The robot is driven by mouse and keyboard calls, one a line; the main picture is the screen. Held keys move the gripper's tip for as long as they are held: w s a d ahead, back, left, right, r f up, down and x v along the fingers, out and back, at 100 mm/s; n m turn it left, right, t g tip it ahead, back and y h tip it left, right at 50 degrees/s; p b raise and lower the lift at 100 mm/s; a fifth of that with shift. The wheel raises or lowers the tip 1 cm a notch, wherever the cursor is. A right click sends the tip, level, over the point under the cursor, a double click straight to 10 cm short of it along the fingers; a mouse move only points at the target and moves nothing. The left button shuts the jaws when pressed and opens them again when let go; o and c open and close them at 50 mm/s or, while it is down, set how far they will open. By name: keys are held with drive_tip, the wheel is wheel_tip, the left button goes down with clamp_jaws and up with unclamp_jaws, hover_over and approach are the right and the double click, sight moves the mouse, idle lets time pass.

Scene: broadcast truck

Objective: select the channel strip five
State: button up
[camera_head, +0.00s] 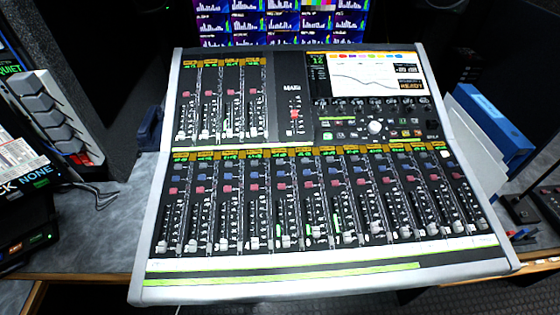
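The mixing console (140,283) stands tilted on the desk in the middle of the view. Its lower bank holds a row of several channel strips with yellow labels, red and blue buttons and grey faders. The fifth strip from the left in this bank (280,190) has a blue button and a fader low down. A smaller upper-left bank (222,100) holds further strips. The strip labels are too small to read, so I cannot tell which is numbered five. My gripper is not in view.
The console's screen (365,75) shows a curve at upper right. Monitors (280,22) stand behind. Grey stepped blocks (55,115) stand left, a blue binder (497,135) right. Bare desk (110,215) shows at left.

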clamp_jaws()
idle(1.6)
